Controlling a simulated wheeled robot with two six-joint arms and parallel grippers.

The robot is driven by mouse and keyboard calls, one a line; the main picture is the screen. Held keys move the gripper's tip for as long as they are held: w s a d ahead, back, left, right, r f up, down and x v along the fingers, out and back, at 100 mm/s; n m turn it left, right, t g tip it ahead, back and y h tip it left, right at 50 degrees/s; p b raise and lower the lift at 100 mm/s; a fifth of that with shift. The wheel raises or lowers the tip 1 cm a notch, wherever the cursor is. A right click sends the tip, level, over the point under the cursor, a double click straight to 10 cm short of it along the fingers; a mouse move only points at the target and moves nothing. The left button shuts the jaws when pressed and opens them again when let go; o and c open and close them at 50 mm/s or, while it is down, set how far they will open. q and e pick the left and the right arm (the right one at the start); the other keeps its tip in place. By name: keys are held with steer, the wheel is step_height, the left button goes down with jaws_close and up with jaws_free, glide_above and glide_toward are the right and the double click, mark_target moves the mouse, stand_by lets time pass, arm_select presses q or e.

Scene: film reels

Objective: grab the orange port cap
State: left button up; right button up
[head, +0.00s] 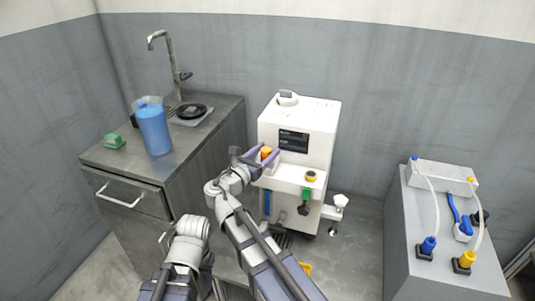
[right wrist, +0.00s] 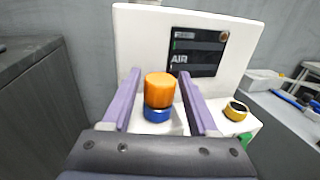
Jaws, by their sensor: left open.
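The orange port cap (right wrist: 160,89) sits upright on a blue ring (right wrist: 157,114) on a white ledge of the white machine (head: 322,120). The cap also shows in the head view (head: 266,152), partly hidden by my right gripper (head: 264,156). In the right wrist view the two purple fingers of my right gripper (right wrist: 158,76) stand open, one on each side of the cap, with a gap on both sides. My left gripper (head: 190,258) is low at the front left, away from the machine, and its fingers are hard to make out.
A yellow port with a dark top (head: 311,176) is right of the cap on the same ledge. A counter (head: 95,155) on the left holds a blue jug (head: 154,130) and a green block (head: 114,141). A grey cabinet (head: 400,235) with hoses stands right. Floor between is mostly free.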

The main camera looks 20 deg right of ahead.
mark_target(266, 149)
jaws_close()
steer(key=shift+r, duration=0.1)
stand_by(0.4)
step_height(266, 149, up, 10)
steer(key=p, duration=1)
